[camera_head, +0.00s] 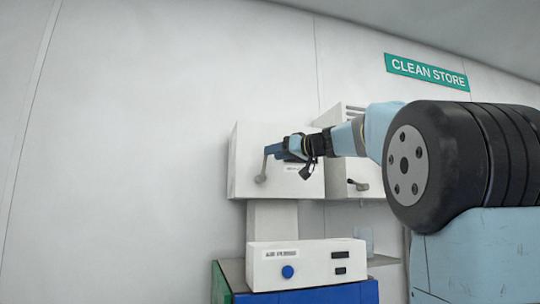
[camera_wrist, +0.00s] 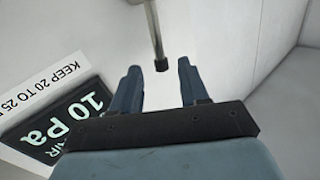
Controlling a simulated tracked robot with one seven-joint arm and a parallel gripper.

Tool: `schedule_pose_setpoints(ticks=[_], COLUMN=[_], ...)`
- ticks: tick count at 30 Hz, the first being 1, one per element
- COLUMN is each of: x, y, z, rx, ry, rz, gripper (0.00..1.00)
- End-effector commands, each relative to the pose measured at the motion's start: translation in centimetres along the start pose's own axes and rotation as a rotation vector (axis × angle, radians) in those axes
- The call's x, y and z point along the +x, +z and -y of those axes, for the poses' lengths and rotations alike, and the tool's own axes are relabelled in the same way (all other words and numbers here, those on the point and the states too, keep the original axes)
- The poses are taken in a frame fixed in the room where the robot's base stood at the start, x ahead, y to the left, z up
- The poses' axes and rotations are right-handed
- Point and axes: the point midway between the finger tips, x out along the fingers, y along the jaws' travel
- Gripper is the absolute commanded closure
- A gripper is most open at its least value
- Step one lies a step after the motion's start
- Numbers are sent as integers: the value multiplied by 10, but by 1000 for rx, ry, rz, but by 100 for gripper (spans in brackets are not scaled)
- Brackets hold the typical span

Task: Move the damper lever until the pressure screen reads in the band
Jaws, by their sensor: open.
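The damper lever (camera_head: 262,168) is a grey arm on the front of a white wall box (camera_head: 243,160). In the wrist view the lever (camera_wrist: 155,30) is a grey rod with a dark end, lying between the two fingertips in the picture; contact cannot be told. My gripper (camera_head: 277,150) is open at the lever's upper end; its blue fingers (camera_wrist: 159,68) show apart in the wrist view.
A second grey handle (camera_head: 358,184) sits on a white unit (camera_head: 338,178) to the right. Below, a white device (camera_head: 310,270) with a blue knob (camera_head: 287,272) stands on a blue cart (camera_head: 310,295). A green "CLEAN STORE" sign (camera_head: 427,72) hangs above. The left wall is clear.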

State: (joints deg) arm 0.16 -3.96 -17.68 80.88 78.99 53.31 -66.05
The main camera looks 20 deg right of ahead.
Motion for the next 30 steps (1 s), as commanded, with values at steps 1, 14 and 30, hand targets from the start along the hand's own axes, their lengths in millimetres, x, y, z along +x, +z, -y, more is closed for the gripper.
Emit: schedule_pose_setpoints(ticks=[1, 14, 30], x=[8, 30, 29], y=[1, 0, 0], z=[0, 0, 0], rx=[0, 0, 0], ry=[-2, -1, 0], rz=[2, 1, 0], gripper=[56, 56, 93])
